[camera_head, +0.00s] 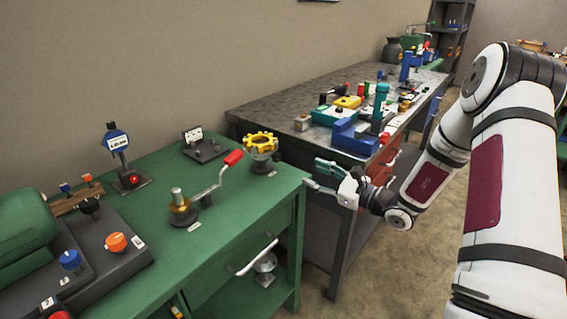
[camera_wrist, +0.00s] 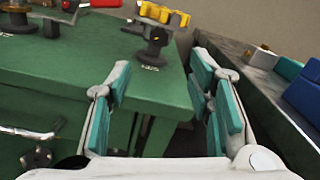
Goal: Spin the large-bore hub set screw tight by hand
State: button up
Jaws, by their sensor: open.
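A yellow toothed hub (camera_head: 261,143) stands on a dark post near the back right corner of the green workbench. It also shows at the top of the wrist view (camera_wrist: 163,14), cut by the frame edge. A dark round part (camera_wrist: 158,36) sits on its post under the yellow ring; I cannot tell which part is the set screw. My gripper (camera_head: 321,176) is beside the bench's right corner, apart from the hub. Its teal-padded fingers (camera_wrist: 160,78) are spread, with nothing between them, and point toward the hub and bench edge.
A red-handled crank (camera_head: 216,175) stands left of the hub on the green bench (camera_head: 239,205). A blue gauge (camera_head: 117,142) and a dark labelled block (camera_head: 204,146) stand farther back. A grey table (camera_head: 262,107) with blue and yellow parts stands close on the right.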

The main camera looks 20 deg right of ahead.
aim_at(278, 159)
jog(key=b+x, duration=0.1)
jog(key=x, duration=1.1)
jog(key=shift+w+a, duration=0.1)
grip_shut()
